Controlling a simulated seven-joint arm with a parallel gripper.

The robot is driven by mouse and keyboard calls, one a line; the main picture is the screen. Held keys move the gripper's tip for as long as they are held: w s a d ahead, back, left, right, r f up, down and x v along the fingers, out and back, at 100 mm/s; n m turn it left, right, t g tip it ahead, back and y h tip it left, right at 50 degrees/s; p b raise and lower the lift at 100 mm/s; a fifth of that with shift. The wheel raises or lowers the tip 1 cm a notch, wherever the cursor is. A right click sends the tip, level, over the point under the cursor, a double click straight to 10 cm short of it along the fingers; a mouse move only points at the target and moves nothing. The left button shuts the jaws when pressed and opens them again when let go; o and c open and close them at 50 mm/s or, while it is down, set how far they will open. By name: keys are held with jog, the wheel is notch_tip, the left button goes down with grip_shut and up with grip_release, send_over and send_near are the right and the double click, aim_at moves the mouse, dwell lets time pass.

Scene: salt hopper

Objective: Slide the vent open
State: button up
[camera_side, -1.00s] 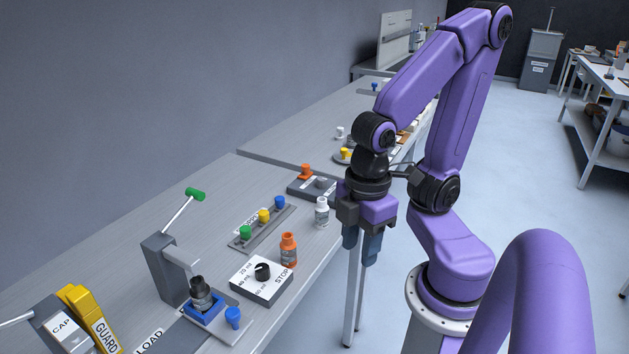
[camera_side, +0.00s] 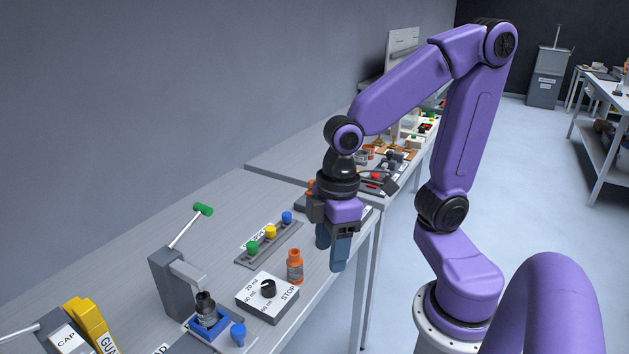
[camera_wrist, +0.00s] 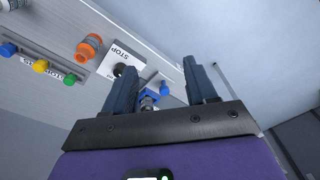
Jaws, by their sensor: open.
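My gripper (camera_side: 331,250) hangs pointing down over the front edge of the near bench, fingers apart and empty. In the wrist view my gripper (camera_wrist: 158,72) also shows a clear gap between its fingers. No part can be read as a vent. A dark low unit (camera_side: 302,203) with an orange knob (camera_side: 311,184) sits on the bench behind my gripper and is mostly hidden by it. I cannot tell whether this unit is the vent.
A rail with green, yellow and blue knobs (camera_side: 270,243), an orange bottle (camera_side: 295,266) and a STOP dial box (camera_side: 268,297) stand close by. A grey lever press (camera_side: 172,285) holds a dark bottle (camera_side: 206,309). Free floor lies right of the bench.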

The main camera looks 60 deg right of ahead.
jog(key=w+d+r+m+t, duration=0.1)
jog(key=w+d+m, duration=0.2)
jog(key=w+d, duration=0.5)
jog(key=w+d+r+m+t, duration=0.1)
jog(key=w+d+m, duration=0.35)
jog(key=w, duration=0.65)
jog(key=w+d+m+t+h, duration=0.25)
jog(key=d+m, duration=0.25)
jog(key=d, duration=2.4)
jog(key=shift+g+y, duration=0.25)
jog(key=shift+g, duration=0.1)
jog(key=x, duration=1.7)
jog(key=shift+w+f, duration=0.2)
jog(key=shift+w, duration=0.2)
jog(key=shift+c, duration=0.4)
